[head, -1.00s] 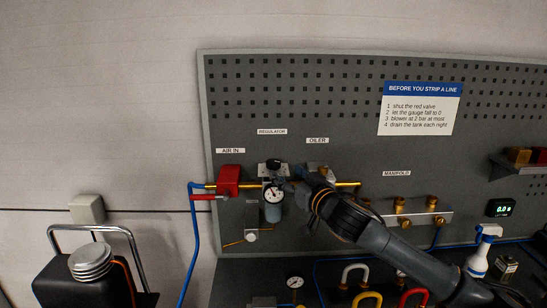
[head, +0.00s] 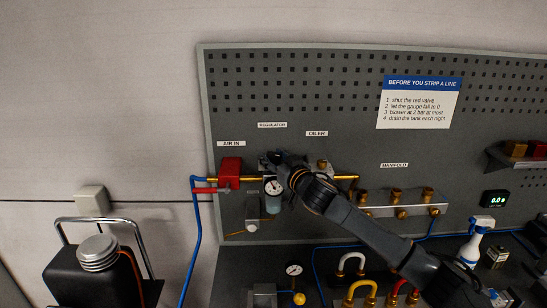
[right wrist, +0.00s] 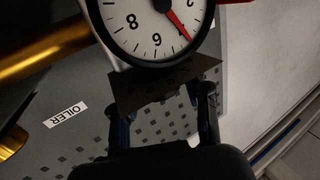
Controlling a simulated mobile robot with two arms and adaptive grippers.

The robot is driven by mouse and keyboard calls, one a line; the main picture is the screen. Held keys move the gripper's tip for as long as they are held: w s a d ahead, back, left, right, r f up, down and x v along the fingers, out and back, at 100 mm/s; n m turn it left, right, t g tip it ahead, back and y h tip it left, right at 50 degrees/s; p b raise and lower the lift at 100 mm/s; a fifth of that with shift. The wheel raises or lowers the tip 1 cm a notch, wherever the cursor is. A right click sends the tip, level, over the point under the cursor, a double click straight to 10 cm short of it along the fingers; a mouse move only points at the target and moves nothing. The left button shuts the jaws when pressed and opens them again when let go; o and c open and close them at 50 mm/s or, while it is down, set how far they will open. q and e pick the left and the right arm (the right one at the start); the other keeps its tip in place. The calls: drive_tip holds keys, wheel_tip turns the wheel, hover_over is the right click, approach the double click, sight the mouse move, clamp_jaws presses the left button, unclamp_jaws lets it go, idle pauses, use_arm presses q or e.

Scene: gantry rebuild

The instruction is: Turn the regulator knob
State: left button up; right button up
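The regulator (head: 272,206) hangs on the grey pegboard under the REGULATOR label, with a white round gauge (head: 273,188) on its front. My right gripper (head: 277,160) is at the regulator's top and hides most of the knob there. In the right wrist view, the gauge (right wrist: 160,25) fills the top with its red needle. A dark block (right wrist: 165,86), seemingly the knob, lies at the two fingertips, which stand apart. Whether they press on it I cannot tell. My left gripper is not in view.
A red valve (head: 230,171) with a red lever sits left of the regulator. A brass pipe (head: 345,178) runs right toward the oiler. The manifold (head: 405,210) is further right.

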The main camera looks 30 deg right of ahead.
drive_tip(key=c, duration=0.6)
drive_tip(key=shift+a+f+m+h+b, duration=0.1)
drive_tip(key=shift+f+m+h+b, duration=0.1)
drive_tip(key=shift+m+h+b, duration=0.8)
drive_tip(key=m+g+h+b, duration=0.2)
drive_tip(key=h+b, duration=0.1)
drive_tip(key=b, duration=0.1)
drive_tip(key=m+g+h+b, duration=0.3)
drive_tip(key=h, duration=0.1)
drive_tip(key=m+g+h+b, duration=0.2)
drive_tip(key=m+h+b, duration=0.1)
drive_tip(key=h+b, duration=0.1)
drive_tip(key=shift+g+b, duration=0.3)
drive_tip(key=shift+r+m+g+h+b, duration=0.2)
drive_tip(key=shift+m+g+h+b, duration=0.8)
drive_tip(key=shift+g, duration=0.4)
drive_tip(key=o, duration=1.2)
drive_tip(key=v, duration=1.1)
drive_tip(key=shift+s+a+r, duration=0.1)
drive_tip(key=shift+s+a, duration=0.1)
drive_tip(key=shift+a, duration=0.15)
